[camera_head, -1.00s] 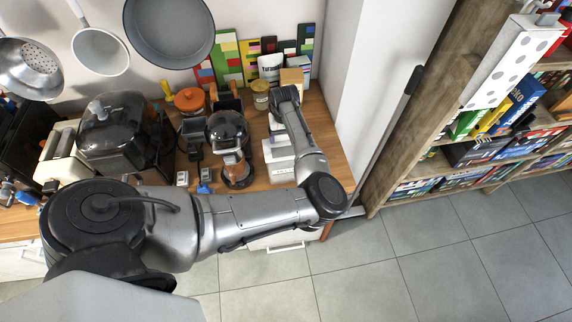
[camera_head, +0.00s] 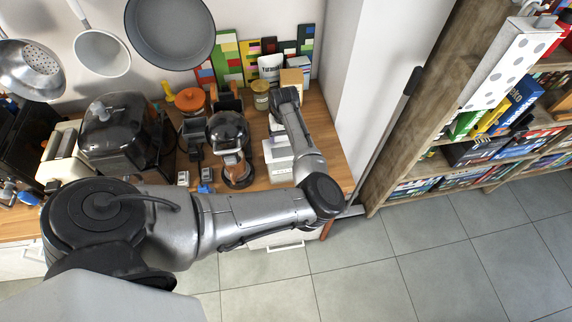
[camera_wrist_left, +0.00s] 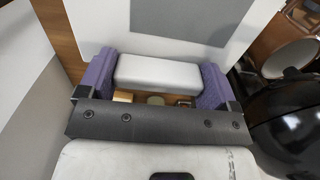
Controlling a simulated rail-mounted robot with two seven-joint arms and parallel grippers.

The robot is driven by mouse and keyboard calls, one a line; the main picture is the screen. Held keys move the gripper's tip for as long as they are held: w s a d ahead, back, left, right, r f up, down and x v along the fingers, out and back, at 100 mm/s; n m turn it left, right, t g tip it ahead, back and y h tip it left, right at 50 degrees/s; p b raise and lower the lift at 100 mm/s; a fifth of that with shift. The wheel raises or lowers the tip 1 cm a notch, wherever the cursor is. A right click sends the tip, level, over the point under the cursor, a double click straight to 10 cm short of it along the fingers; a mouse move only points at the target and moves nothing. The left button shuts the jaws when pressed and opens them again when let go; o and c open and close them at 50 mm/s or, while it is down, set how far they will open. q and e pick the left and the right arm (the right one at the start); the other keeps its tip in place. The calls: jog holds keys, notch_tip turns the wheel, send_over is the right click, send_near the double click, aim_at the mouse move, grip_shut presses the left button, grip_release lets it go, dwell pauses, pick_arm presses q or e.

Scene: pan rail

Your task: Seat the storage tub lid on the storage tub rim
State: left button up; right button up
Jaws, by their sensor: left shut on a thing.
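My left gripper (camera_wrist_left: 156,85) has purple finger pads shut on a pale, block-shaped part (camera_wrist_left: 157,72), which I take to be the storage tub lid's grip. Under it in the wrist view lies a broad white surface (camera_wrist_left: 105,25) with a grey rectangle; I cannot tell whether this is the lid or something below it. In the head view my left wrist (camera_head: 286,97) is over the counter's right end, and the fingers are hidden. White box-like shapes (camera_head: 278,152) beside my forearm may be the tub and lid; their contact is unclear. My right gripper is not in view.
A white wall (camera_head: 350,90) stands close on the right. Pans hang above; the tiled floor in front is clear.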

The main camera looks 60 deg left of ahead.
pick_arm(q)
jog(key=shift+f, duration=0.4)
dwell(0.5)
jog(key=shift+p, duration=0.55)
dwell(0.4)
jog(key=o, duration=0.6)
jog(key=shift+r, duration=0.25)
jog(key=shift+r+p, duration=0.75)
jog(key=shift+p, duration=0.4)
jog(key=shift+r+p, duration=0.5)
jog(key=shift+r, duration=0.25)
jog(key=shift+o, duration=0.8)
